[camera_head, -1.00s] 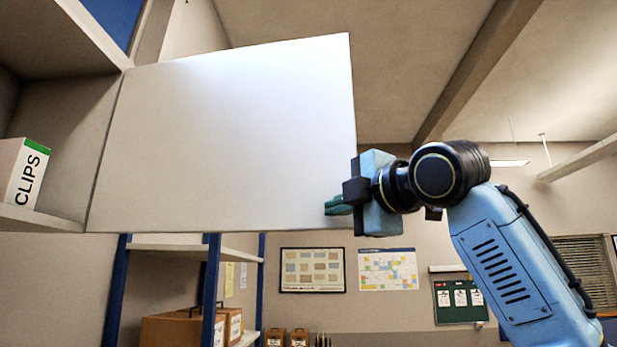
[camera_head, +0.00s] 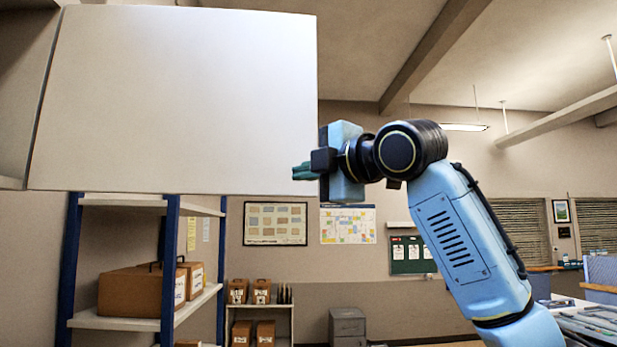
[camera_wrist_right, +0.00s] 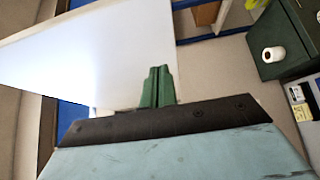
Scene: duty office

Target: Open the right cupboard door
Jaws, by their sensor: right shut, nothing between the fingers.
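The right cupboard door (camera_head: 180,100) is a plain white panel, swung wide open from its hinge side at the left of the head view. Part of the cupboard (camera_head: 25,85) shows at the far left edge. My right gripper (camera_head: 303,172) is at the door's free edge, near its lower right corner, with its green fingers shut and nothing between them. In the right wrist view the shut fingers (camera_wrist_right: 157,87) overlap the white door (camera_wrist_right: 90,60). I cannot tell whether they touch it. My left gripper is not in view.
Below the door stands a blue-framed shelf (camera_head: 120,322) with brown boxes (camera_head: 130,293). A low shelf unit (camera_head: 288,312) and a grey cabinet (camera_head: 347,325) stand further back. Framed posters and a green board (camera_head: 411,262) hang on the back wall.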

